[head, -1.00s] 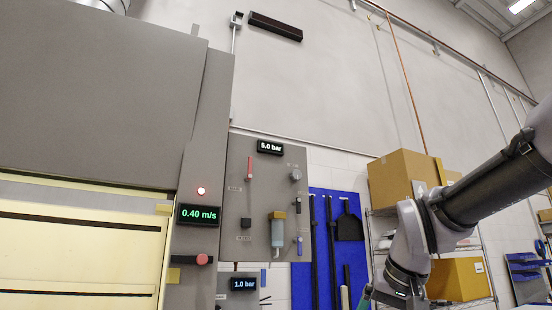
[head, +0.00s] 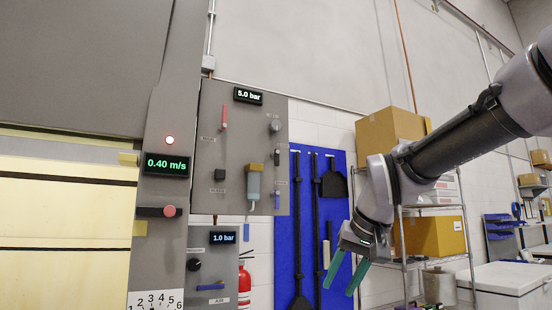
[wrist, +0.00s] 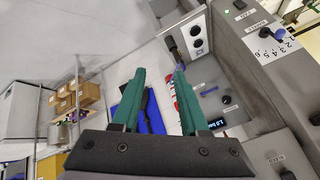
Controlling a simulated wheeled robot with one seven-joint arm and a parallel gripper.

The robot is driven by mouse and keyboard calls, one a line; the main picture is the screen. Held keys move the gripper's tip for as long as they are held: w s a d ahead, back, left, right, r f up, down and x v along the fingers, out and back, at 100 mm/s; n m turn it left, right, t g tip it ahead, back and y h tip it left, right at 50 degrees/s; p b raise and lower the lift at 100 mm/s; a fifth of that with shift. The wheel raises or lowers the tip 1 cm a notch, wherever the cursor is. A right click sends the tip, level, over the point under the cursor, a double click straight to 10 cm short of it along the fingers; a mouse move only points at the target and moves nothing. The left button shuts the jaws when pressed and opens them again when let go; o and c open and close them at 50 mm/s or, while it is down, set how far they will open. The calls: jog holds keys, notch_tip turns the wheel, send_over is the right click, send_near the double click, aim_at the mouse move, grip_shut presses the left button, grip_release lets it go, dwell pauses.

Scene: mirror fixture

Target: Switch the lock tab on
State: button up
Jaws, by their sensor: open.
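My gripper (head: 340,288) is open and empty, with two green fingers pointing down, to the right of the panels and apart from them. In the wrist view the fingers (wrist: 160,75) stand apart with nothing between them. The lower panel carries a black knob (head: 194,265) and a blue handle (head: 210,287). Labels are too small to read surely, so I cannot tell which part is the lock tab.
A blue tool board (head: 285,230) with black tools hangs behind my gripper. A shelf with cardboard boxes (head: 390,130) stands to the right. Open air lies between my gripper and the panels.

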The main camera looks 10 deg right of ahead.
jog(key=shift+w+r+n, duration=0.2)
jog(key=shift+w+n, duration=0.1)
jog(key=shift+n, duration=0.1)
jog(key=c, duration=0.5)
jog(key=w+r+n+h, duration=0.1)
jog(key=w+n, duration=0.1)
jog(key=w+d+r+n+h, duration=0.1)
jog(key=w+r+n+h, duration=0.2)
jog(key=w+r, duration=0.1)
jog(key=shift+d+r+n+g+h, duration=0.2)
jog(key=shift+n+g+h, duration=0.1)
jog(key=shift+n, duration=0.1)
grip_shut()
jog(key=w+a+r+n+t+h, duration=0.2)
jog(key=w+a+r, duration=0.3)
jog(key=r, duration=0.3)
jog(key=w+a+r+n+t+h, duration=0.2)
jog(key=w+a+r+n+t, duration=0.2)
jog(key=r, duration=0.5)
jog(key=w+a+r+n+t+h, duration=0.2)
jog(key=w+a+r+n+t, duration=0.1)
jog(key=w+a+r, duration=0.3)
notch_tip(320, 180, up, 2)
jog(key=shift+w+a+r, duration=0.25)
jog(key=shift+w+a, duration=0.15)
jog(key=shift+w, duration=0.05)
